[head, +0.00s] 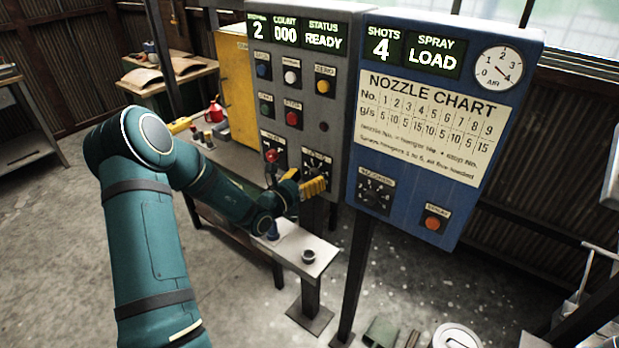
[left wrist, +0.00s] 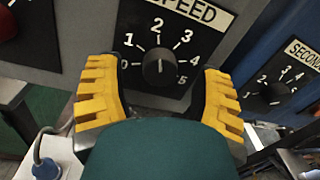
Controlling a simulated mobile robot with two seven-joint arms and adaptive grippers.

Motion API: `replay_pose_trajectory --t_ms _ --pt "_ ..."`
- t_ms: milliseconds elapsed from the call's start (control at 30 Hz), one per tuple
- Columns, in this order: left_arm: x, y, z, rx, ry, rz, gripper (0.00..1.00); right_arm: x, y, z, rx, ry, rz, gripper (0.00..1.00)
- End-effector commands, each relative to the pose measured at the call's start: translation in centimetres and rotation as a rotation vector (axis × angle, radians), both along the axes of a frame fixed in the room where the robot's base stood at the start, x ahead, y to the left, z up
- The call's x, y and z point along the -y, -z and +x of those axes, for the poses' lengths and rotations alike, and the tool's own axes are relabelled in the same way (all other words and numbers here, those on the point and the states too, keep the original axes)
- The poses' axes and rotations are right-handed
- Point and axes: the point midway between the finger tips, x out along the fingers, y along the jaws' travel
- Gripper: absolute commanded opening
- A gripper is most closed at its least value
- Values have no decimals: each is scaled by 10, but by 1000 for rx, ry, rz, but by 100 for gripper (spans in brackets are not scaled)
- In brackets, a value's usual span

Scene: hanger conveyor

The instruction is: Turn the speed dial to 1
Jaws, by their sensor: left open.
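The speed dial (left wrist: 160,68) is a black knob on a grey panel, marked 0 to 5 under a SPEED label. Its white pointer line is upright, towards the 2. In the head view the dial (head: 317,165) is partly hidden by my left gripper (head: 302,186). In the left wrist view the yellow ribbed fingers of my left gripper (left wrist: 160,95) are open, one on each side of the dial, with gaps to the knob. My right gripper is not in view.
The grey control panel (head: 325,125) has several buttons and a red-knobbed lever (head: 271,156) left of the dial. A blue panel (head: 410,200) with a second dial (head: 376,194) stands close on the right. A narrow bench (head: 290,250) lies below.

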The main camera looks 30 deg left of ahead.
Motion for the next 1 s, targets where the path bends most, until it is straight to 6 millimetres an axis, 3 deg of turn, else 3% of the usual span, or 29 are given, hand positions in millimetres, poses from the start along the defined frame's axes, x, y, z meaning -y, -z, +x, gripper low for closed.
replay_pose_trajectory --t_ms 400,600,1000 --pt "2 0 7 0 1 0 68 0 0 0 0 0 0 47" --pt "1 0 7 0 1 0 0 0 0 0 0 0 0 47" --pt "1 -1 7 -1 1 -25 0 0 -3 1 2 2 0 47"
